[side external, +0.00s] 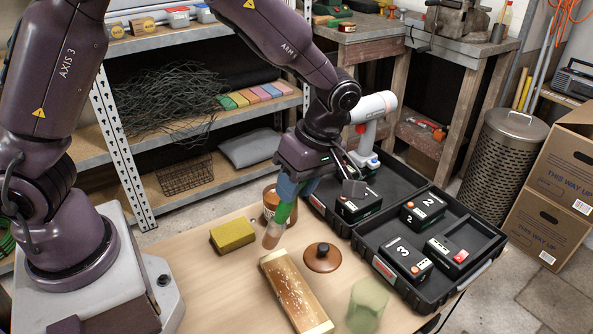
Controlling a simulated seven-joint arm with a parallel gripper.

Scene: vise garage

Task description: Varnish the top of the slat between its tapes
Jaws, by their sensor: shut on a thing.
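The slat (288,285) lies on the wooden table, its top a patchy, streaked brown, darker in places and paler along the edges. A pale tape band (272,257) crosses its far end and another (319,327) its near end. My gripper (290,187) is shut on a green-handled brush (284,212), tilted with its reddish-brown bristles pointing down. The bristle tip is near the slat's far end; I cannot tell whether it touches anything. A brown pot (270,194) stands behind the brush, partly hidden by it. A round brown lid (322,257) lies right of the slat.
A yellow block (232,235) sits left of the pot. A translucent green cup (367,305) stands right of the slat's near end. An open black case (436,300) with numbered battery packs and a white drill (373,108) takes up the right side. Shelves stand behind.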

